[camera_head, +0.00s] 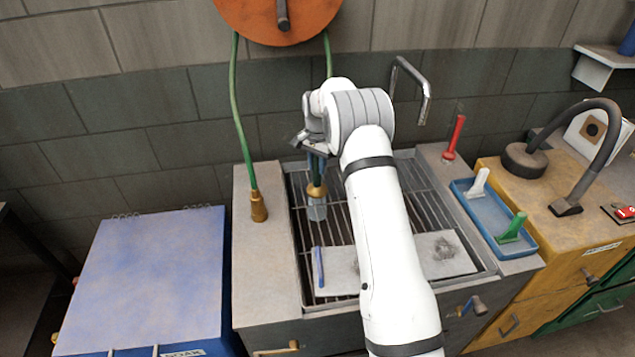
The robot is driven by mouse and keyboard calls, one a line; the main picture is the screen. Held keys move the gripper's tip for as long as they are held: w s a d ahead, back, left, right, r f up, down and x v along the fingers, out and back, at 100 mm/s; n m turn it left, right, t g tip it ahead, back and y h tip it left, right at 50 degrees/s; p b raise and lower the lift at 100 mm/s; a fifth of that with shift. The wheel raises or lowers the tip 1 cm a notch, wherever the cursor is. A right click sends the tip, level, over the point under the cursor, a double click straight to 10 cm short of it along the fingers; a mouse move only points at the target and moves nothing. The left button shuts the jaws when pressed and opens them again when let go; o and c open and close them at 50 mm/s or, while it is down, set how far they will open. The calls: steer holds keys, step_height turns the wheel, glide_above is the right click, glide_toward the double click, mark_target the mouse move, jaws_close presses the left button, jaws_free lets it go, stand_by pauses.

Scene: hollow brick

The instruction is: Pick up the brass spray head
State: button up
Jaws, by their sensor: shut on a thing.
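My gripper (317,178) points down over the left part of the metal grate and is shut on the brass spray head (316,191). Only a short brass band of it shows below the fingers. A grey, cup-like piece (317,210) sits directly under the brass; I cannot tell whether it is joined to it or stands beneath it. My wrist hides the upper part. Another brass fitting (259,207) stands at the end of a green hose (240,120) on the counter's left strip, apart from my gripper.
An orange hose reel (278,14) hangs above; its right hose passes behind my arm. A pale slab (440,254) lies on the grate (335,230). A bent metal pipe (424,98), a red-handled tool (455,137) and a blue tray (480,211) are on the right. A blue-topped cabinet (150,270) stands left.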

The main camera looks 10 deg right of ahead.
steer(key=shift+r, duration=0.1)
steer(key=shift+c, duration=0.3)
step_height(320, 180, up, 10)
steer(key=shift+b, duration=1.05)
steer(key=shift+s+f+b, duration=0.3)
steer(key=shift+s+b, duration=0.1)
steer(key=shift+b, duration=0.3)
steer(key=s+f+b, duration=0.1)
steer(key=s+b, duration=0.9)
steer(key=s, duration=0.7)
steer(key=shift+s+b, duration=0.15)
steer(key=shift+b, duration=0.25)
